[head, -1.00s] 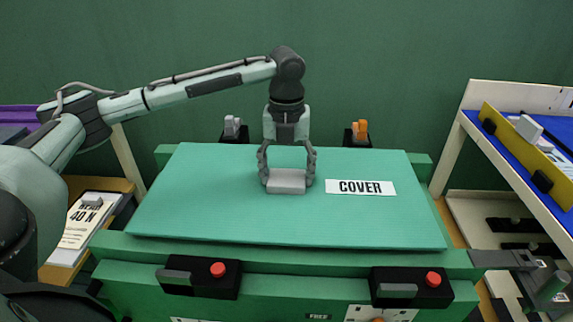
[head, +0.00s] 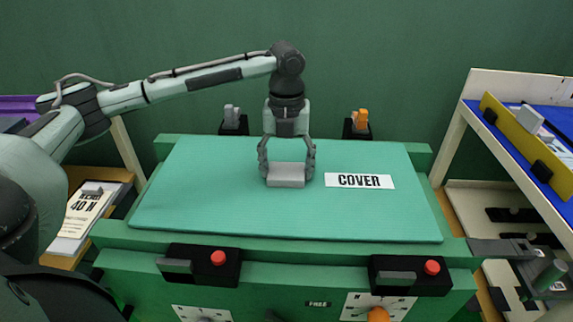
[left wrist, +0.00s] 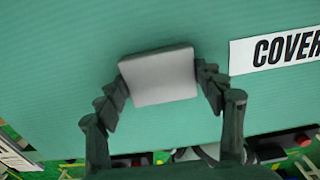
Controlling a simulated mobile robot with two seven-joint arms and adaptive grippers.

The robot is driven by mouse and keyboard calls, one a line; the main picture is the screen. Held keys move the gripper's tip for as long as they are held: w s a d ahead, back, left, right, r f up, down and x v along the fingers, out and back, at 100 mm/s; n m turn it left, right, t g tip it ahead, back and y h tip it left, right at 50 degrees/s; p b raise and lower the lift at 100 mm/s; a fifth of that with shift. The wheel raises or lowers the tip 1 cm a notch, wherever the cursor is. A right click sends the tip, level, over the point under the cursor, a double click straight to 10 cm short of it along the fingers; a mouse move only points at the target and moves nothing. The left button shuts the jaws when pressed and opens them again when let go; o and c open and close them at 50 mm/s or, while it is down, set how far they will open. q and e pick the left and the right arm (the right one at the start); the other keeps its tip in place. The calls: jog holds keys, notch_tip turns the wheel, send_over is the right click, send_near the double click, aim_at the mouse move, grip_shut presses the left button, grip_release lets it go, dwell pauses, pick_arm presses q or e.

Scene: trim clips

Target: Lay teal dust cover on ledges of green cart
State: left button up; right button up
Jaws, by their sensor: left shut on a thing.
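The teal dust cover (head: 220,210) is a flat sheet with a white COVER label (head: 360,181). It spans the top of the green cart (head: 420,158), hiding the cart's inside and ledges. It looks level; I cannot tell whether it rests on the ledges or is slightly above them. My left gripper (head: 286,168) points down over the cover's middle, shut on its grey block handle (head: 286,176). In the left wrist view the fingers sit on both sides of the handle (left wrist: 160,77). My right gripper is not in view.
Black clips with red buttons (head: 218,258) (head: 432,267) sit on the cart's front. A grey clip (head: 232,118) and an orange clip (head: 360,120) stand at the back. A blue-topped shelf (head: 480,125) is at right; papers (head: 85,210) lie at left.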

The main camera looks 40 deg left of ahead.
aim_at(287, 170)
pick_arm(q)
jog(key=o, duration=1.5)
jog(key=shift+f, duration=0.1)
jog(key=shift+o, duration=0.2)
notch_tip(287, 170, up, 12)
